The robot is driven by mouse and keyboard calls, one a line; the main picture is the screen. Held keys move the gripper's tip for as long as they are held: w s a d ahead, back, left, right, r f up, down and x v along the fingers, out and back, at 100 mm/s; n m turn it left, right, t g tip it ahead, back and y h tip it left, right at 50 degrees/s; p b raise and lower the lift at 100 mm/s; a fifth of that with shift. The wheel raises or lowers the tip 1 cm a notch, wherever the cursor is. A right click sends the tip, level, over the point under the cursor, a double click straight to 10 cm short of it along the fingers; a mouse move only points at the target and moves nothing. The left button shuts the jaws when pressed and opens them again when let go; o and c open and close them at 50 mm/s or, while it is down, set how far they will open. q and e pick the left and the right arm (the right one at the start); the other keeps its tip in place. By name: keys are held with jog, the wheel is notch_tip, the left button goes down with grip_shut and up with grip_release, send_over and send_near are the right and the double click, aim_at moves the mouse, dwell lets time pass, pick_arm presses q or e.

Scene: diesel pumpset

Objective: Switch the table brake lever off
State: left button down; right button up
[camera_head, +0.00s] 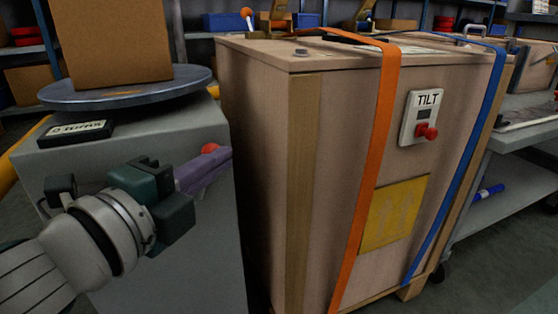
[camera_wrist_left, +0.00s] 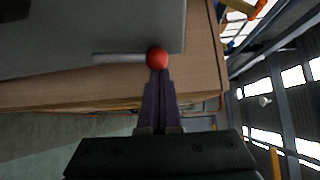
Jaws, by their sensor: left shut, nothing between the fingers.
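The table brake lever has a red ball knob (camera_head: 209,149) on the right side of the grey turntable pedestal (camera_head: 60,170). In the left wrist view its thin pale rod (camera_wrist_left: 118,58) runs sideways and ends in the red ball (camera_wrist_left: 157,57). My left gripper (camera_head: 222,158) has purple fingers, shut with nothing between them. Its fingertips (camera_wrist_left: 157,74) are right by the red ball; I cannot tell whether they touch. In the head view the fingers partly cover the lever, and its rod is hidden. My right gripper is not in view.
A cardboard box (camera_head: 110,40) stands on the round turntable (camera_head: 140,92). A black label plate (camera_head: 75,132) lies on the pedestal top. A large wooden crate (camera_head: 265,180) with orange and blue straps stands close to the right, leaving a narrow gap.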

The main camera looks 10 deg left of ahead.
pick_arm(q)
jog(key=a+n+t+b, duration=0.1)
jog(key=b, duration=0.1)
jog(key=s+a+n+t+b, duration=0.1)
jog(key=n+b, duration=0.1)
jog(key=s+a+n+t+b, duration=0.1)
jog(key=t+b, duration=0.1)
jog(key=b, duration=0.1)
jog(key=shift+s+a+r+n, duration=0.1)
jog(key=shift+a+n, duration=0.1)
jog(key=shift+n, duration=0.2)
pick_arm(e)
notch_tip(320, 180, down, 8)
pick_arm(q)
jog(key=shift+r, duration=0.1)
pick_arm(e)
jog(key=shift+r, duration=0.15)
